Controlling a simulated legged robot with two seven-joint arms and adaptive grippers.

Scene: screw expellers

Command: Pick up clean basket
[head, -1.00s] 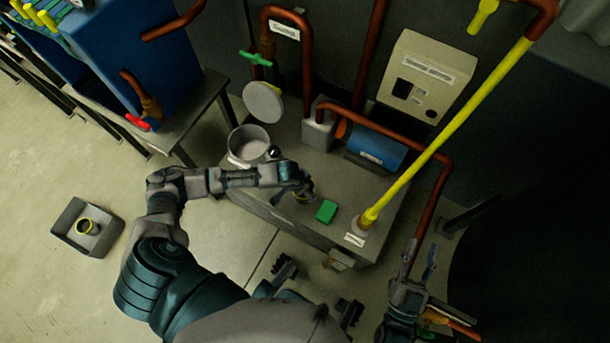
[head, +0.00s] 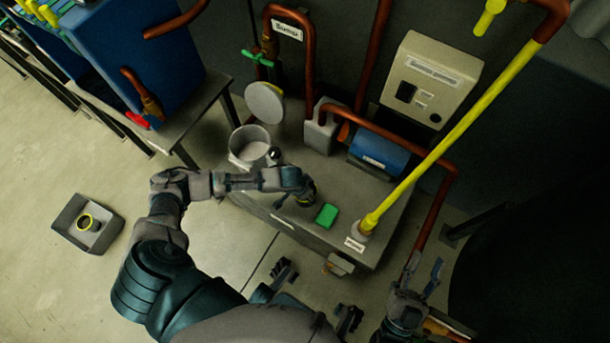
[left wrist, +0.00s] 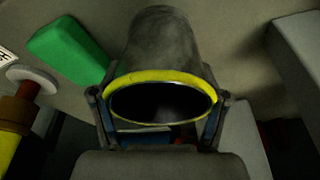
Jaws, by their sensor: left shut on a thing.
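A grey cylindrical basket with a yellow rim (left wrist: 160,50) fills the middle of the left wrist view, its dark opening toward the camera. My left gripper (left wrist: 155,118) is shut on it, with a finger at each side. In the head view my left gripper (head: 304,196) is over the grey table, beside the green block, and mostly hides the basket. My right gripper (head: 420,280) is open and empty at the lower right, fingers apart.
A green block (head: 326,214) lies on the grey table (head: 350,200); it also shows in the left wrist view (left wrist: 68,50). An open round pot (head: 250,146), a blue cylinder (head: 378,152) and a slanted yellow pipe (head: 450,130) stand close around. The floor at left is mostly clear.

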